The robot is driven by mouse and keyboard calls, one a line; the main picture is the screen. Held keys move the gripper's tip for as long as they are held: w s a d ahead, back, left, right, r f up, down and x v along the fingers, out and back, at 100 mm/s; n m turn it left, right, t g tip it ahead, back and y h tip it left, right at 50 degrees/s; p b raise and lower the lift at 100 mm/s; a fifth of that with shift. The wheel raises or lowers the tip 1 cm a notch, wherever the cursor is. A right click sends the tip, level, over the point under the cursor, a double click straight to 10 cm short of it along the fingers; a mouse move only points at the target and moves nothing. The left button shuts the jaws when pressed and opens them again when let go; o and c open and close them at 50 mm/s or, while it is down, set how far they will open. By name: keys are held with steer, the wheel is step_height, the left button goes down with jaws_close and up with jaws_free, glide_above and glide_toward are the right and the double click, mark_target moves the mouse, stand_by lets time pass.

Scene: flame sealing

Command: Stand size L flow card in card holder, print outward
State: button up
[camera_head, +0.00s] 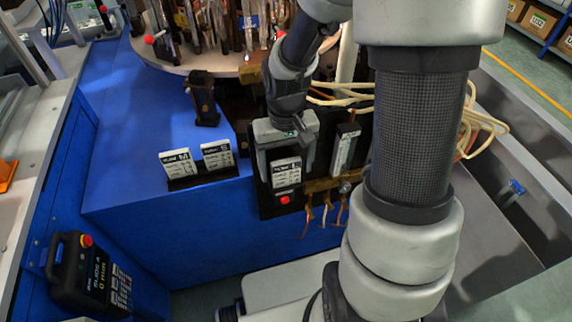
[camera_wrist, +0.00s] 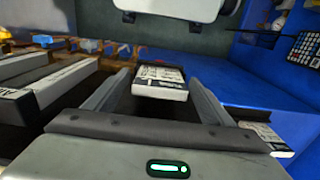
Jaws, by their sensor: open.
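My gripper (camera_head: 287,165) is over the dark rack at the front of the machine, with its fingers apart. A white card with a dark band and print (camera_head: 286,172) shows at the fingertips. In the wrist view the card (camera_wrist: 160,85) lies between the two fingers, with a gap visible on each side. Its size letter is too small to read. A black card holder (camera_head: 205,179) sits on the blue ledge. It bears two upright printed cards, a left one (camera_head: 180,163) and a right one (camera_head: 217,155), their print facing the camera.
Another pale card or block (camera_head: 345,147) stands in the rack to the right of my gripper. Copper-coloured pipes (camera_head: 325,200) hang below the rack. A black post (camera_head: 203,98) stands behind the holder. A black pendant (camera_head: 90,275) hangs at lower left. The blue ledge left of the holder is clear.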

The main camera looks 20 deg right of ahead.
step_height(320, 180, up, 12)
steer(key=p, duration=0.3)
steer(key=s+r+t, duration=0.5)
steer(key=s+r, duration=0.6)
steer(key=r, duration=0.2)
steer(key=shift+s+r+t, duration=0.15)
steer(key=shift+s+t, duration=0.15)
stand_by(0.4)
